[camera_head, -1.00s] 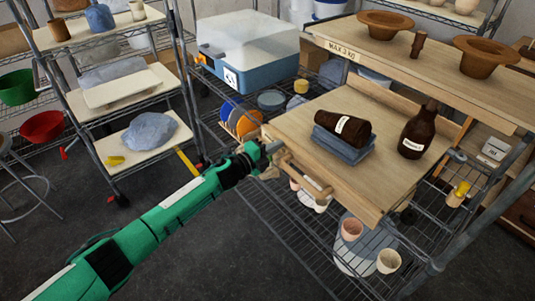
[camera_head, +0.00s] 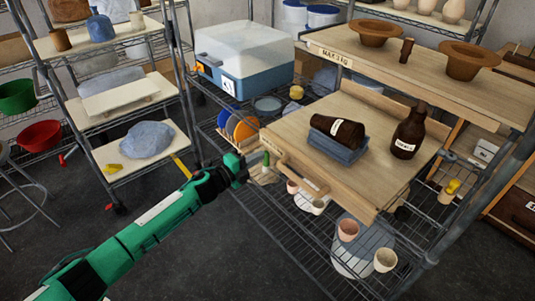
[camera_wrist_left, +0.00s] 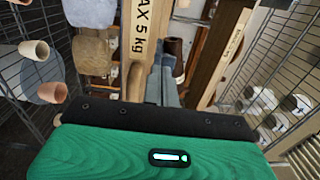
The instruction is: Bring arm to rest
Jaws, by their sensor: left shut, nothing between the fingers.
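My left arm, green with black joints, comes in from the lower left in the head view. In the left wrist view the grey gripper fingers (camera_wrist_left: 166,80) are close together in front of a wooden edge marked "5 kg" (camera_wrist_left: 139,45). My right gripper is out of view.
A wire rack (camera_head: 290,225) with small pots stands under the board. A blue-and-white box (camera_head: 243,62) sits on the shelf behind. Another shelf unit with a grey stone-like lump (camera_head: 147,139) stands at left. Dark floor (camera_head: 230,255) is open below the arm.

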